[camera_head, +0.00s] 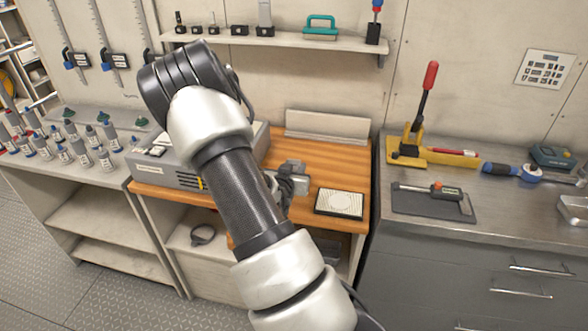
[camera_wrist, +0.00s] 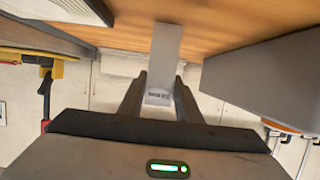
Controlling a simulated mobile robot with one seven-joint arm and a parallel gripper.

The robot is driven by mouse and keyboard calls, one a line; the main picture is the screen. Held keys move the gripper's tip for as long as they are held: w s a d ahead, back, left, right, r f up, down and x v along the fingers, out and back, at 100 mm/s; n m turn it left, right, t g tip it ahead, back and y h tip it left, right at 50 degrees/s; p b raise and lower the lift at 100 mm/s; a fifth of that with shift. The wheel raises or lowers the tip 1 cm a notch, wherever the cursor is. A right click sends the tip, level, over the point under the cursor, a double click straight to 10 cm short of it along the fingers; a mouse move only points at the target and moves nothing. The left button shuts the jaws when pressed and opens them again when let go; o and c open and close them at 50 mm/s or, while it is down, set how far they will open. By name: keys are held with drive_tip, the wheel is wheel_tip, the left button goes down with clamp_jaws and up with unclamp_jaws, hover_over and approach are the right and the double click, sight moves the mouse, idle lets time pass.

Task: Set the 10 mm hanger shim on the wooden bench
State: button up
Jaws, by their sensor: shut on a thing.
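My gripper (camera_wrist: 160,97) is shut on a flat grey shim (camera_wrist: 166,45), which sticks out from between the fingertips toward the wooden bench. Small dark print shows on the shim near the fingers, too small to read surely. In the head view my gripper (camera_head: 290,180) is over the wooden bench (camera_head: 295,212), and my arm hides part of the bench. The bench's orange wood top also shows in the wrist view (camera_wrist: 225,22). I cannot tell whether the shim touches the wood.
On the bench, a grey case (camera_head: 180,165) stands left of my gripper and a dark-edged pale plate (camera_head: 340,203) lies right of it. Bare wood lies between them. A metal counter (camera_head: 440,180) with a yellow press (camera_head: 420,150) is at right. A shelf (camera_head: 285,42) hangs above.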

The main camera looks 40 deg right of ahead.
drive_tip(key=shift+f, duration=0.2)
drive_tip(key=o, duration=1.1)
drive_tip(key=shift+r, duration=0.15)
